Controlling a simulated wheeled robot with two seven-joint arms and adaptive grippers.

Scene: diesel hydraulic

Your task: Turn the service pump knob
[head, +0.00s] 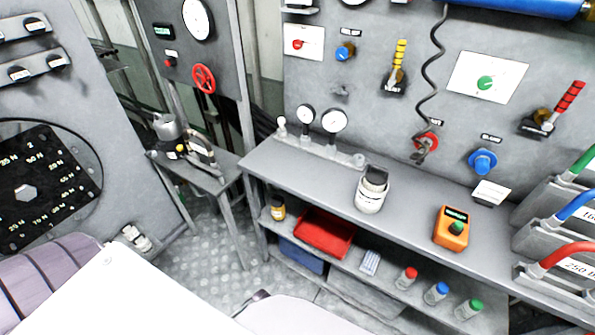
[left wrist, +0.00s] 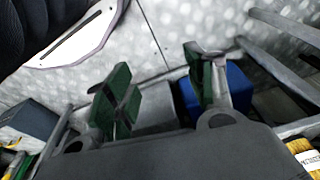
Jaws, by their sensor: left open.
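Several knobs show in the head view, and I cannot tell from the labels which one is the service pump knob. On the grey wall panel are a red knob (head: 298,44) on a white plate, a small blue knob (head: 345,52), a green knob (head: 485,83) on a white plate and a larger blue knob (head: 483,161). No gripper touches any of them. My left gripper (left wrist: 160,90) shows only in the left wrist view. Its green-padded fingers are apart and empty, with floor and a blue bin (left wrist: 228,88) beyond them. My right gripper is out of view.
A grey bench (head: 300,165) below the panel holds gauges, a white jar (head: 372,190) and an orange box (head: 452,228). Its lower shelf has a red tray (head: 325,234) and bottles. Yellow (head: 399,58) and red (head: 568,97) levers jut from the panel. A red handwheel (head: 204,79) is left.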

